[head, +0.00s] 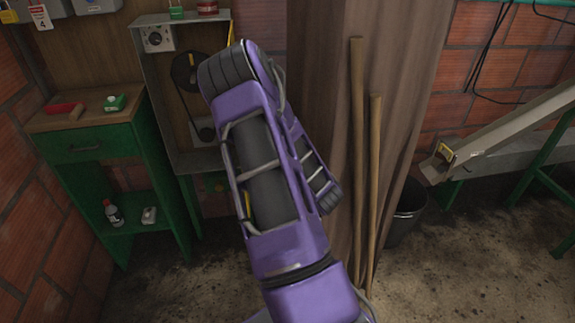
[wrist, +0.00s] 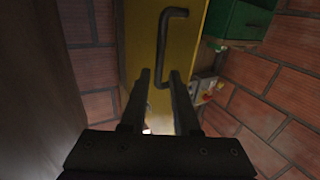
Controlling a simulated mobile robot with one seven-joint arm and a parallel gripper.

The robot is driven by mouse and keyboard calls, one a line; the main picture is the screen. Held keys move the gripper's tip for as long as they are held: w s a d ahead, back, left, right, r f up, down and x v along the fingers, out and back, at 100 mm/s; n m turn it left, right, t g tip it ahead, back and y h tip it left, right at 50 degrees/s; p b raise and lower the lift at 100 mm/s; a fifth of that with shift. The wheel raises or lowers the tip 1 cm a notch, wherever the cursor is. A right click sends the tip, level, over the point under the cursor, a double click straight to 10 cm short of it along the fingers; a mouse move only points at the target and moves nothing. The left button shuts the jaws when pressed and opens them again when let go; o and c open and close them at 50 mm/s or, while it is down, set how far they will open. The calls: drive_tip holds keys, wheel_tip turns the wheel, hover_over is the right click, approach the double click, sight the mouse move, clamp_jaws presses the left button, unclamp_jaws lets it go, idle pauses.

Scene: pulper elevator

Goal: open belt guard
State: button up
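The belt guard is a yellow panel (wrist: 140,40) with a dark bent bar handle (wrist: 163,40) in the wrist view. In the head view, a thin yellow edge (head: 231,45) beside my arm looks like the guard seen nearly edge-on, swung out from the grey housing (head: 152,75). The housing's front is uncovered, with a black pulley and belt (head: 185,72) inside. My gripper (wrist: 160,76) is open, its two fingers pointing at the panel. The handle's lower end shows between the fingers; I cannot tell whether they touch it. My arm hides the gripper in the head view.
A green workbench (head: 85,145) stands left of the housing. A brown curtain (head: 325,100) with two wooden poles (head: 357,150) is close on the right. A black bucket (head: 406,215) and a metal chute (head: 510,125) stand farther right. The floor at lower right is clear.

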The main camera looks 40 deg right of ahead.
drive_tip(key=s, duration=1)
drive_tip(key=shift+d, duration=0.2)
